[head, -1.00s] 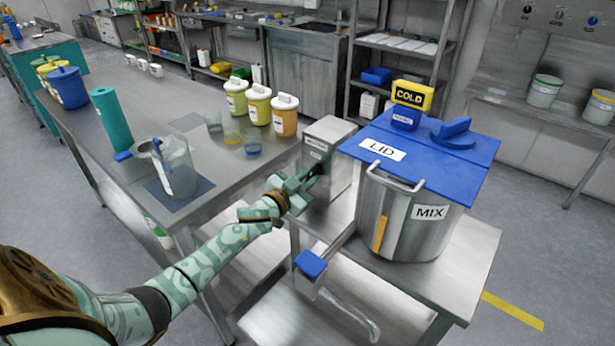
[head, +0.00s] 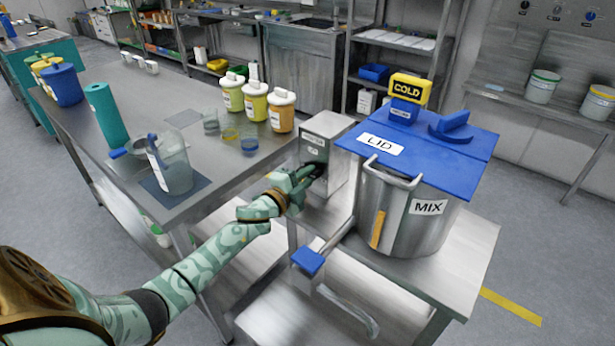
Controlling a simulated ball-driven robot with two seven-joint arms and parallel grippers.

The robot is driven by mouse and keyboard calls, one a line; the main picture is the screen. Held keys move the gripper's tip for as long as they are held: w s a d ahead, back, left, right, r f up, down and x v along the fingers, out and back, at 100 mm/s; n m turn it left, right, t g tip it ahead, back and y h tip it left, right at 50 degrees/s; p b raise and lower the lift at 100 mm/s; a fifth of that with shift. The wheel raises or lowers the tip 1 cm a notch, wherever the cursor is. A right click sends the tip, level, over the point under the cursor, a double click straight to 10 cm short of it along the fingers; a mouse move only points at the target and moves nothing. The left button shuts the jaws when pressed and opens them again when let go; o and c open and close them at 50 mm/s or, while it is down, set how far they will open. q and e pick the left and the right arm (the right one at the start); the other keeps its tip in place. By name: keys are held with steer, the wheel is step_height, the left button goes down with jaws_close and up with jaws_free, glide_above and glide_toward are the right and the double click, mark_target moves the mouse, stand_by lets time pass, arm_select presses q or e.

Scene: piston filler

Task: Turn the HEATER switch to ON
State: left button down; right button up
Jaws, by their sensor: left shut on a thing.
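The heater box (head: 338,128) is a grey metal box on the steel stand, left of the pot. Its front face carries small labels, too small to read surely. My left gripper (head: 312,174) is at the lower front of this box, shut on a small dark part there, which looks like the switch knob. The fingers hide most of the knob, so its position cannot be told. My right gripper is not in view.
The steel MIX pot (head: 400,225) with blue LID (head: 425,140) and yellow COLD display (head: 408,88) stands right of the box. A blue-ended handle (head: 308,261) juts out below my gripper. A clear jug (head: 172,165) and several tubs occupy the left table.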

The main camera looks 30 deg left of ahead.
arm_select(q)
steer(key=shift+f+m+b, duration=0.15)
steer(key=shift+m+b, duration=0.05)
steer(key=shift+m, duration=0.6)
steer(key=shift+f+m+b, duration=0.15)
steer(key=shift+m, duration=0.65)
steer(key=c, duration=1.4)
jaws_free()
steer(key=shift+r, duration=0.1)
steer(key=s+a+p, duration=0.1)
steer(key=s+p, duration=0.1)
steer(key=s, duration=1.4)
steer(key=shift+s+p, duration=0.15)
steer(key=shift+p, duration=0.2)
steer(key=shift+a, duration=0.1)
